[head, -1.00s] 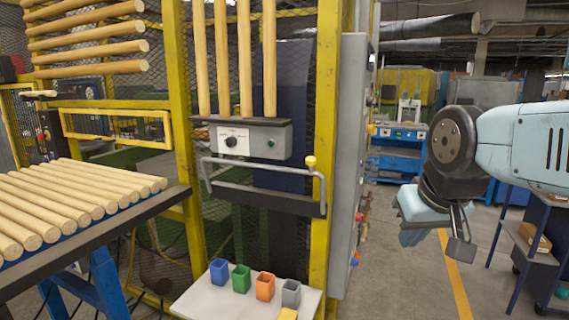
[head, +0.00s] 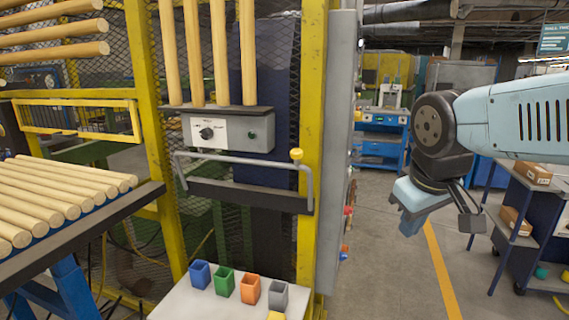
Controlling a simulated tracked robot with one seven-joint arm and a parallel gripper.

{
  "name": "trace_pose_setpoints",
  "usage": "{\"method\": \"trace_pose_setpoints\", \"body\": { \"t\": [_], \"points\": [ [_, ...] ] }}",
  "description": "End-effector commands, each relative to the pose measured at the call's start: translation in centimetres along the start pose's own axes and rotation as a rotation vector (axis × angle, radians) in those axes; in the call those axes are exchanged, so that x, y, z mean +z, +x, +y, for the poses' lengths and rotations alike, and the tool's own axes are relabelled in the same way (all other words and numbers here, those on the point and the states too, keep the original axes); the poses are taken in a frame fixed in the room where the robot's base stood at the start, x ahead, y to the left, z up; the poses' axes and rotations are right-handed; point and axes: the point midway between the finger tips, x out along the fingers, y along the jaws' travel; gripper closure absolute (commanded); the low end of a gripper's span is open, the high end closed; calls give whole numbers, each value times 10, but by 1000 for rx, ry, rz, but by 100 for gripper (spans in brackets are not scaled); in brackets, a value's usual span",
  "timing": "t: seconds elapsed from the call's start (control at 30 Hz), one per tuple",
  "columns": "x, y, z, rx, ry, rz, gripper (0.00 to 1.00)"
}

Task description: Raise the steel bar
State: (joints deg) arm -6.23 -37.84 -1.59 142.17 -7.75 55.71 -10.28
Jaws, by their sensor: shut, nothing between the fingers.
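The steel bar (head: 240,160) is a grey handle across the front of the machine, below the control box (head: 228,132) with a dial. Its ends bend down at both sides, and a yellow knob (head: 296,154) sits near its right end. The bar stands a little above a dark ledge (head: 250,195). My gripper (head: 437,222) hangs at the right, over the aisle floor, well apart from the bar. Its fingers are shut and empty. Part of the gripper is hidden by its own housing.
A pale table (head: 175,304) with several small coloured cups stands below the bar. A rack of wooden rods (head: 55,195) is at the left. A yellow post (head: 311,110) and a grey cabinet (head: 338,150) stand between the bar and my arm. Shelves (head: 520,215) are at the right.

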Motion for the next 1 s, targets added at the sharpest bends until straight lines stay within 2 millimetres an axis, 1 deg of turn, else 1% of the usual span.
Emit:
{"method": "trace_pose_setpoints", "body": {
  "t": [0.03, 0.1, 0.27, 0.37, 0.5, 0.57, 0.7, 0.77, 0.87, 0.97, 1.0],
  "points": [
    [-2, 8, -2, 8, -127, -56, 100],
    [-5, 17, -1, 27, -318, -133, 100],
    [-16, 34, 2, 70, -753, -313, 100],
    [-27, 43, 3, 96, -1022, -430, 100],
    [-48, 52, 0, 135, -1388, -604, 100],
    [-59, 55, -3, 154, -1541, -684, 100],
    [-89, 59, -16, 205, -1880, -891, 100],
    [-103, 60, -25, 231, -2017, -989, 100],
    [-127, 61, -45, 282, -2229, -1168, 100],
    [-152, 60, -70, 342, -2413, -1370, 100],
    [-161, 59, -83, 368, -2478, -1458, 100]
  ]
}}
